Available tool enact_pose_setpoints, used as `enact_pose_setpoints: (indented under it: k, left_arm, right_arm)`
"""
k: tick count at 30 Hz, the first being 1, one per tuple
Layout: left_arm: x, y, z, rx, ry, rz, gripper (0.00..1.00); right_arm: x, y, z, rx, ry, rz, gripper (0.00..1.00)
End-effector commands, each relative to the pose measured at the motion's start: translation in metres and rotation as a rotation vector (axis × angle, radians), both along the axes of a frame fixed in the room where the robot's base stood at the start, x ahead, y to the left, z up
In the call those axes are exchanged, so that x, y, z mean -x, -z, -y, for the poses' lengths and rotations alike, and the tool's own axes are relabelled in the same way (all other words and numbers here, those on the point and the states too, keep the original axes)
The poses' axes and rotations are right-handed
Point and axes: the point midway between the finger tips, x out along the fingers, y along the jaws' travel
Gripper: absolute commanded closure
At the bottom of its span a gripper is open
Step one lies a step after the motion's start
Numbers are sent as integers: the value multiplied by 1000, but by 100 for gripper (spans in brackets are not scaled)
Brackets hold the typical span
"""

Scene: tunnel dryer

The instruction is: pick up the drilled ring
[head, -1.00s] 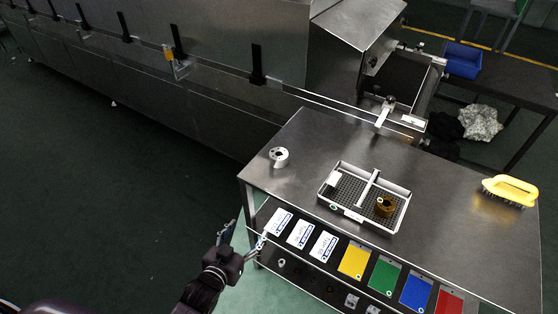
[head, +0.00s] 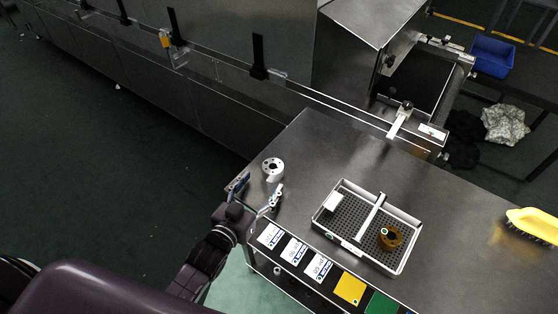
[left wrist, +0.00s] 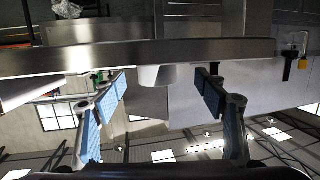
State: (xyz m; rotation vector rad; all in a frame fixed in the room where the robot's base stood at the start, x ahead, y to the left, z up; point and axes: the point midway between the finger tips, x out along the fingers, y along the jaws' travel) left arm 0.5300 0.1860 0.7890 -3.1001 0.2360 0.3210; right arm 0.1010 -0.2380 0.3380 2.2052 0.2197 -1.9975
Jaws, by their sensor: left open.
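A pale grey ring with small dark holes in its top, which looks like the drilled ring (head: 273,169), stands near the left corner of the steel table. It also shows between my fingers in the left wrist view (left wrist: 157,75), where the picture is upside down. My left gripper (head: 258,189) is open and empty at the table's left edge, its blue-padded fingers pointing at the ring, one to each side of its line. In the left wrist view the open fingers (left wrist: 160,82) show a gap around the ring; contact cannot be told. My right gripper is not in view.
A white-rimmed tray (head: 335,243) with a divider holds a brown ring (head: 390,237). A yellow brush (head: 534,224) lies at the right. Labelled cards and coloured plates line the table's front. A blue bin (head: 492,56) stands behind. The steel table (head: 330,150) is clear behind the tray.

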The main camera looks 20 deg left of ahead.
Motion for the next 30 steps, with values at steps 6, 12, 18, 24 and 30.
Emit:
enact_pose_setpoints:
  k: [6,12,18,24,30]
  left_arm:
    - [-22,7,4,1,1,2,34]
    - [-46,8,11,1,0,5,34]
    - [-69,11,16,1,1,1,34]
    - [-74,9,17,1,1,-1,34]
    - [-74,9,17,1,1,-1,43]
  right_arm:
    - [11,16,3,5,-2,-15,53]
    - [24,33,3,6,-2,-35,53]
    - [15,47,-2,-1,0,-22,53]
    - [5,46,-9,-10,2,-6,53]
    - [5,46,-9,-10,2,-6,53]
